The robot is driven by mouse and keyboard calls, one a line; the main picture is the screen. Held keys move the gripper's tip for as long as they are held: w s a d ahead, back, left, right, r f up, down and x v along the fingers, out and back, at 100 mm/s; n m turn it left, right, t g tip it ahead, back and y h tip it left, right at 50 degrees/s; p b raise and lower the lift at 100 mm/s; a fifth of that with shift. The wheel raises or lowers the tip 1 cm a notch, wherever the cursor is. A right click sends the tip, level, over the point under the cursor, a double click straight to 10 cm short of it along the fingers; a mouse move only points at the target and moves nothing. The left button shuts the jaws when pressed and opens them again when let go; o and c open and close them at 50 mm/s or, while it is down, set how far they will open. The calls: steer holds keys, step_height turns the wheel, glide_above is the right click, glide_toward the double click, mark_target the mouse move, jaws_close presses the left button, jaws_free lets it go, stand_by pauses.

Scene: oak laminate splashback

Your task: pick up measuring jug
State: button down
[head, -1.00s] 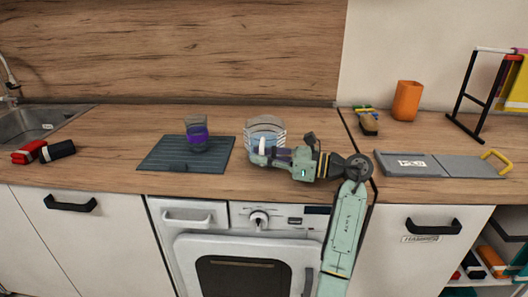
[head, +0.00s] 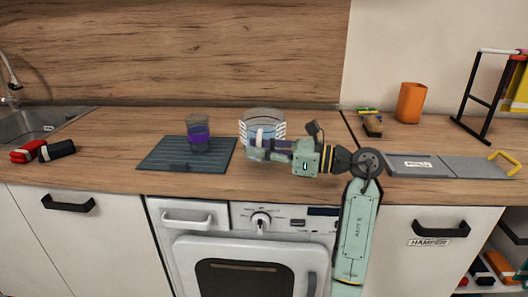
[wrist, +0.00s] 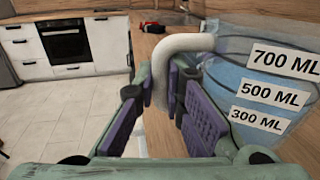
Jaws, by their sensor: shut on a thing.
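The measuring jug (head: 270,117) is clear with white volume labels and a pale handle (head: 260,137). It stands upright at the middle of the counter, right of the dark mat. In the wrist view the jug (wrist: 262,58) fills the right side, with labels from 300 to 700 ML. My gripper (head: 268,146) comes from the right, in front of the jug. In the wrist view my gripper (wrist: 158,90) is shut on the white handle (wrist: 183,42), with the handle between its purple pads. The jug's base is partly hidden, so I cannot tell whether it clears the counter.
An orange cup (head: 411,102), a small brush-like item (head: 372,125) and a grey board (head: 440,166) are to the right. Red and black bundles (head: 57,150) lie near the sink (head: 25,123).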

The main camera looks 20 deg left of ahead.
steer(key=s+r+b, duration=0.1)
steer(key=s+b, duration=0.2)
steer(key=s, duration=0.8)
steer(key=shift+s+d, duration=0.2)
steer(key=shift+s, duration=0.2)
steer(key=shift+r, duration=0.1)
steer(key=shift+s, duration=0.1)
stand_by(0.4)
